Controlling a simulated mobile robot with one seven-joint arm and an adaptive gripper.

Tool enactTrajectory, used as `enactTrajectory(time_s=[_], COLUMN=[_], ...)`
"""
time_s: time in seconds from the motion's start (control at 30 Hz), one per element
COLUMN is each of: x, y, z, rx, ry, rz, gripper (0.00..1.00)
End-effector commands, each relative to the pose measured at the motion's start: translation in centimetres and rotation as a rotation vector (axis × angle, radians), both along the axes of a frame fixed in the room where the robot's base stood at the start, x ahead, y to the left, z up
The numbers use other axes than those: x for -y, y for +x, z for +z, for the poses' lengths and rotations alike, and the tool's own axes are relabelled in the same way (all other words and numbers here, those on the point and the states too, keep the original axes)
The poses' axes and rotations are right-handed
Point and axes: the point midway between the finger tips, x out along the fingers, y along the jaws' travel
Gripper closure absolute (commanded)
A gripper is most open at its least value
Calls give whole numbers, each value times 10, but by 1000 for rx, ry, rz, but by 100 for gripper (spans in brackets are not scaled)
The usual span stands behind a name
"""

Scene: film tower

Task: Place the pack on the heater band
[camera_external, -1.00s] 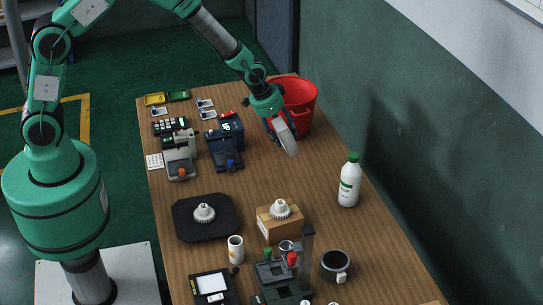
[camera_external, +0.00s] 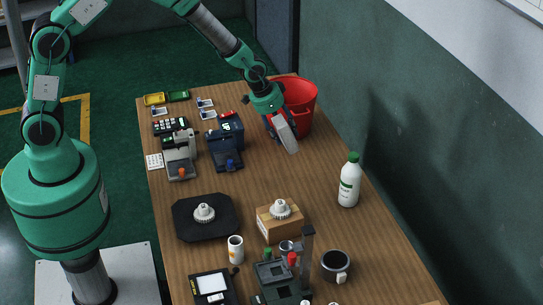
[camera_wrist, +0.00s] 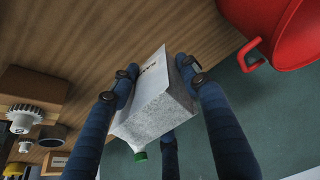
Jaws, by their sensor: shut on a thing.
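A white-and-grey block-like pack (camera_external: 287,139) is in my gripper (camera_external: 279,128), held tilted, its lower end clear of the table. In the wrist view the pack (camera_wrist: 158,110) shows a white printed face and a speckled grey face. My gripper's dark blue fingers (camera_wrist: 157,69) are shut on it from both sides. I cannot tell for certain which object is the heater band. A blue device with a lit display (camera_external: 230,130) stands left of my gripper, beside a grey device with an orange knob (camera_external: 180,148). The pack is apart from both.
A red bucket (camera_external: 304,101) stands just behind my gripper. A white bottle (camera_external: 349,184) is to the right. A black mat (camera_external: 184,228), a cardboard box (camera_external: 267,229), a dark mug (camera_external: 336,261) and a fixture (camera_external: 272,271) crowd the front. The table's middle (camera_external: 265,180) is clear.

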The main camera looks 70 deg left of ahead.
Motion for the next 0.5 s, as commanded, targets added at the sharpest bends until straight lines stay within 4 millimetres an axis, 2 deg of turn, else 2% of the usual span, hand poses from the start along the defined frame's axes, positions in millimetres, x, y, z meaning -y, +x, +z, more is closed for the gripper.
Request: enactTrajectory(time_s=[0.17, 0.5], x=[0, 0], y=[1, 1], z=[10, 56], rx=[3, 4], ry=[0, 0], rz=[0, -1], gripper=[90, 90])
